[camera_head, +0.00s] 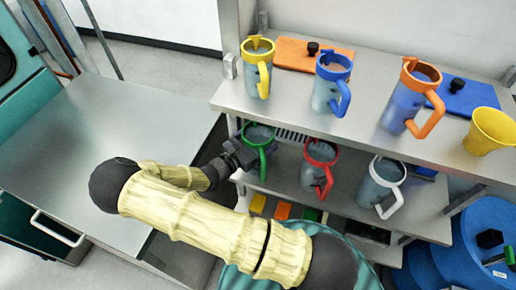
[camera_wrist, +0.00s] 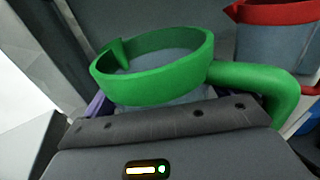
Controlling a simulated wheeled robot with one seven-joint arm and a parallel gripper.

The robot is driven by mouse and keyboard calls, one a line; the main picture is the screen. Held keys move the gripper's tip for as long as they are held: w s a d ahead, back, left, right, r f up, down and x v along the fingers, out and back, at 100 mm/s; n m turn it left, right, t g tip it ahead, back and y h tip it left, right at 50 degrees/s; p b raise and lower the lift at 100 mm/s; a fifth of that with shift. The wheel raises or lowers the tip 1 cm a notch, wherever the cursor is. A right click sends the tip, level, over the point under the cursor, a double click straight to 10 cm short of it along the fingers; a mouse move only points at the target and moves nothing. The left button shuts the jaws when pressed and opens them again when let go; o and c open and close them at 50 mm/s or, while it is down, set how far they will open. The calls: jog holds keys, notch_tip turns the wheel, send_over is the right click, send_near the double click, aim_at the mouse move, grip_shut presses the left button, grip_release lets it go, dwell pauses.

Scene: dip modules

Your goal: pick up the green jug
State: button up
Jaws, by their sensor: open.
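The green jug (camera_head: 258,136) has a green rim and handle and a clear grey body. It stands at the left end of the middle shelf. In the wrist view the green jug (camera_wrist: 155,68) fills the middle, with its handle to the right. My gripper (camera_head: 236,153) is right at the jug's left side in the head view. My gripper's dark housing covers the lower part of the wrist view and hides most of the jug's body. The fingertips are hidden, so I cannot see whether they touch the jug. My gripper is open.
A red jug (camera_head: 320,166) and a white jug (camera_head: 380,186) stand to the right on the same shelf. The upper shelf (camera_head: 290,98) overhangs and holds yellow, blue and orange jugs and a yellow cup (camera_head: 488,131). A bare metal counter (camera_head: 75,150) lies at left.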

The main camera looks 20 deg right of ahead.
aim_at(258, 132)
dwell(0.4)
jog(key=c, duration=1.1)
jog(key=shift+o, duration=0.2)
jog(key=shift+r, duration=0.1)
jog(key=shift+r+b, duration=0.35)
jog(key=shift+r, duration=0.2)
jog(key=shift+r+b, duration=0.35)
jog(key=shift+r, duration=0.6)
jog(key=b+v, duration=0.4)
jog(key=v, duration=1.4)
